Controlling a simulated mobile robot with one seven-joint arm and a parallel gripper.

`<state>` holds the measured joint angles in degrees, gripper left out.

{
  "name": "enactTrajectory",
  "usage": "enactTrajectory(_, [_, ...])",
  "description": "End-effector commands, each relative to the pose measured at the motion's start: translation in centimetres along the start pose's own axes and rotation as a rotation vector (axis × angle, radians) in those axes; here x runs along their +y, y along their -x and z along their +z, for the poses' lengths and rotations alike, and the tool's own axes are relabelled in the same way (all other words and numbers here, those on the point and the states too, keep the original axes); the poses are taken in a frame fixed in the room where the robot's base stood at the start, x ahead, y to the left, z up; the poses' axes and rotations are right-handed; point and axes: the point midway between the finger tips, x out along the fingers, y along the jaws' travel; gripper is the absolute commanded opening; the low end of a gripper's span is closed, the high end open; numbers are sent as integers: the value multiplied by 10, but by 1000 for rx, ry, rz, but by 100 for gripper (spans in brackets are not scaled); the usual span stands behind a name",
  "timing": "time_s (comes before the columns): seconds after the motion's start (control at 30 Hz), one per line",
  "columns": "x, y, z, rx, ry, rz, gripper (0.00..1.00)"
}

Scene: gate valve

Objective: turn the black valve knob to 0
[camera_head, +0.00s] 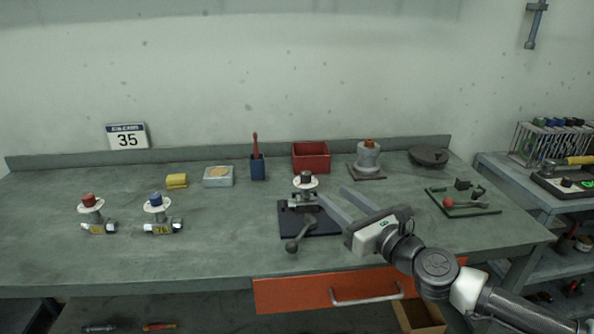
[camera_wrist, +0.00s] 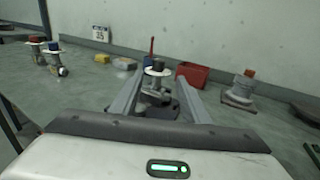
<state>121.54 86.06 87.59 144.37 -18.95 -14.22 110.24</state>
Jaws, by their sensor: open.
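The black valve knob (camera_head: 306,176) sits on top of a valve with a round white dial, on a dark base plate (camera_head: 325,226) near the middle of the bench. A lever with a dark ball end (camera_head: 292,246) extends from the base toward the front. My gripper (camera_head: 333,197) is open and empty, just right of the valve, its fingers pointing toward it. In the wrist view the black knob (camera_wrist: 158,65) shows between and beyond the two fingers (camera_wrist: 160,95), not touched. The dial's marks are too small to read.
A red-knobbed valve (camera_head: 88,201) and a blue-knobbed valve (camera_head: 157,200) stand on the left. Behind are a yellow block (camera_head: 177,181), a blue holder (camera_head: 257,168), a red bin (camera_head: 311,157) and a grey flanged part (camera_head: 368,158). The bench's front left is clear.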

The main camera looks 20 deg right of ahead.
Motion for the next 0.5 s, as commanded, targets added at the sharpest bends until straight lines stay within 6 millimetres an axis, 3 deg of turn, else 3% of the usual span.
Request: enactTrajectory(0.5, [2,-105,-3,4,11,6,41])
